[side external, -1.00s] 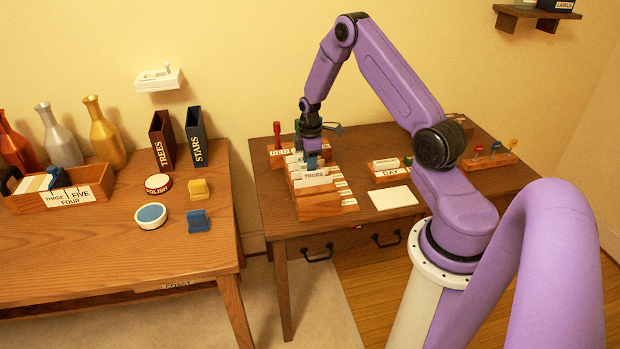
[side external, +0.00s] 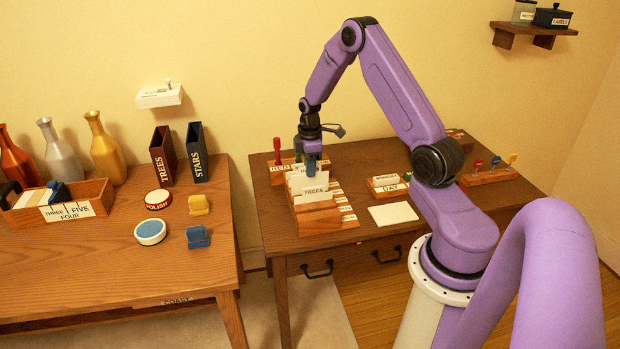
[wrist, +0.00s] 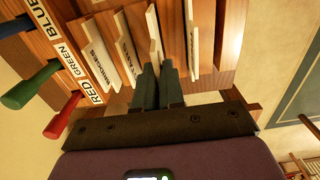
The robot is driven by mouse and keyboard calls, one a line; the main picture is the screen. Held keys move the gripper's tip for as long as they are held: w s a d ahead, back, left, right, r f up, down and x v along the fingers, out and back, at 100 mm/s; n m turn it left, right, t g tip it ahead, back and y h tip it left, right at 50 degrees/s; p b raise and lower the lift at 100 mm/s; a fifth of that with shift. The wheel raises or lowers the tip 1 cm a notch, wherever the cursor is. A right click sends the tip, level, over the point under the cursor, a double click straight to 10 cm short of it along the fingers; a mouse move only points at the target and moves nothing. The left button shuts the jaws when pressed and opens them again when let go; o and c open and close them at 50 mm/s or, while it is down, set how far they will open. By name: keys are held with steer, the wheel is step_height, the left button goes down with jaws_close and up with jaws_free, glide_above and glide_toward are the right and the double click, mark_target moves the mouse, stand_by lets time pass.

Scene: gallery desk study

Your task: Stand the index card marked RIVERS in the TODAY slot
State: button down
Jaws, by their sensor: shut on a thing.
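My gripper (side external: 312,168) is shut on a white index card (side external: 297,181) at the wooden card box (side external: 320,226) on the right desk. In the wrist view my dark fingers (wrist: 158,84) close on a thin pale card (wrist: 153,32) among the box's other cards, one marked BRIDGES (wrist: 99,60). A small wooden holder (side external: 373,193) to the right shows a label reading DAY. I cannot read TODAY or RIVERS anywhere.
A rack with RED, GREEN and BLUE labels (wrist: 62,48) and coloured handles stands close behind the box. A white pad (side external: 393,214) lies before the DAY holder. Another rack (side external: 488,177) with coloured tags is farther right. Open desk lies between them.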

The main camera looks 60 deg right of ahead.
step_height(320, 180, up, 11)
steer(key=s+a, duration=0.6)
steer(key=shift+s+a+f, duration=0.1)
steer(key=shift+f, duration=3.75)
steer(key=shift+s+a+f, duration=0.1)
steer(key=shift+f, duration=3.7)
steer(key=shift+f, duration=0.1)
steer(key=c, duration=1.2)
jaws_free()
steer(key=shift+c, duration=0.2)
